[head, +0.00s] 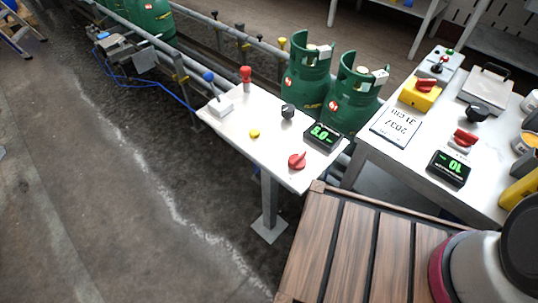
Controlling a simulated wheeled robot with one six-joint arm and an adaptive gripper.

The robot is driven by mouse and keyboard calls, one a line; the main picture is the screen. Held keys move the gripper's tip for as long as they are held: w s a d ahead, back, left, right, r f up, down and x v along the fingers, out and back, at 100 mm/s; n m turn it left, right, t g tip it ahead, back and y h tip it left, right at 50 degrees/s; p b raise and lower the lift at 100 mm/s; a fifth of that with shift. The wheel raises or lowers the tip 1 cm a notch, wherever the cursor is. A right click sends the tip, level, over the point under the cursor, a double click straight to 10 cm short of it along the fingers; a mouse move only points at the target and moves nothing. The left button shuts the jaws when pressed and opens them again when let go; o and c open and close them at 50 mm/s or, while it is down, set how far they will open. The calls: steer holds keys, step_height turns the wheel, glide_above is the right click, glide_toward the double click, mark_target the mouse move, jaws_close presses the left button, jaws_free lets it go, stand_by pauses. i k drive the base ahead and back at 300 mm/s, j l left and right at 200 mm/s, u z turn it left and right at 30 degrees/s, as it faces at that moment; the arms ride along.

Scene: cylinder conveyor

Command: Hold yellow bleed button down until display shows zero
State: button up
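The yellow button (254,133) is a small round cap on the white panel table (230,128), left of its middle. Nothing touches it. A black display (323,137) with green digits sits at that table's right edge. Its digits are lit and appear turned around from my view; they look non-zero, but I cannot read them surely. My gripper is not in view; only a rounded grey and black part of my arm shows at the bottom right.
Nearby stand a red knob (297,160), a black knob (288,111) and a red-topped post (246,75). Green cylinders (307,78) stand behind on the conveyor. A second table at right holds another display (449,168) and a yellow box (419,94). Open floor lies left.

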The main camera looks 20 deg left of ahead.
mark_target(254, 133)
steer(key=u, duration=1.35)
